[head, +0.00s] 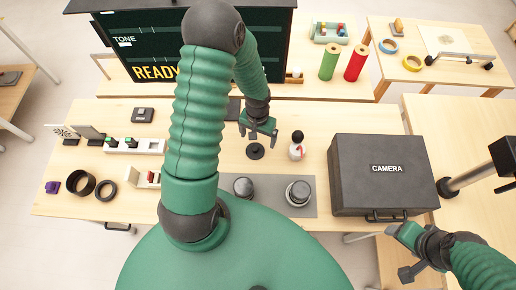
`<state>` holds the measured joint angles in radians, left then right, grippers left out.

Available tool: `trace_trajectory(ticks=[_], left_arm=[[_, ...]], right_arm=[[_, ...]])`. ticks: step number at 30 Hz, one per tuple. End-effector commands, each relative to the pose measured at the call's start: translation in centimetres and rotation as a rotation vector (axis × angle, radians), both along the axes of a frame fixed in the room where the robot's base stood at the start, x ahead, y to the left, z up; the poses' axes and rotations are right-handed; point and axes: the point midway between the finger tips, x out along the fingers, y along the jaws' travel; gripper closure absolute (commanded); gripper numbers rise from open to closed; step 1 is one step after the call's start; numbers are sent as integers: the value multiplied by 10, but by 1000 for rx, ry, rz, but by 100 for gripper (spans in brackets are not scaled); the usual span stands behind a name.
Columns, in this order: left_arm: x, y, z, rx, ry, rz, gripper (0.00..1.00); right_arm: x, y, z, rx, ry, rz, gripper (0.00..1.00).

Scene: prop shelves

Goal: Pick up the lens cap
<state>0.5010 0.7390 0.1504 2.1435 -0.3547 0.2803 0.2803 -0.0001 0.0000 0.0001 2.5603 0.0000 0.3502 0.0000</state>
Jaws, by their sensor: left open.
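A small flat black disc, which looks like the lens cap (255,152), lies on the wooden table. My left gripper (258,134) is open and empty, pointing down just behind and above the disc, with its fingers spread. I cannot tell its exact height; it does not appear to touch the disc. My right gripper (407,254) is at the lower right, by the table's front edge, with its fingers apart and nothing between them.
A small white figure with a dark top (297,149) stands close right of the disc. Two lenses (243,187) (299,193) stand on a grey mat (272,207) in front. A black camera case (385,185) fills the right side. Dark rings (106,190) lie at left.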

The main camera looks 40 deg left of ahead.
Motion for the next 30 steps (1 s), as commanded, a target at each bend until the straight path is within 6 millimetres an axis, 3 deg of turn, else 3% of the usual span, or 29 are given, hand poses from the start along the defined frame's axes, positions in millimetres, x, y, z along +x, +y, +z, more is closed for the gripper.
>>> trace_trajectory(ticks=[3, 8, 15, 22, 30], left_arm=[[0, 0, -23, -1, 3, -1, 8], [-1, 1, -39, 0, 5, 1, 8], [-3, 1, -78, 3, 5, -1, 8], [-3, 1, -82, 6, 1, 0, 8], [-3, 2, -83, 3, 2, 1, 41]], right_arm=[[0, 0, 0, 0, 0, 0, 34], [0, 0, 4, 0, 0, 0, 34], [0, 0, 11, 0, 0, 0, 34], [0, 0, 11, 0, 0, 0, 34], [0, 0, 11, 0, 0, 0, 34]])
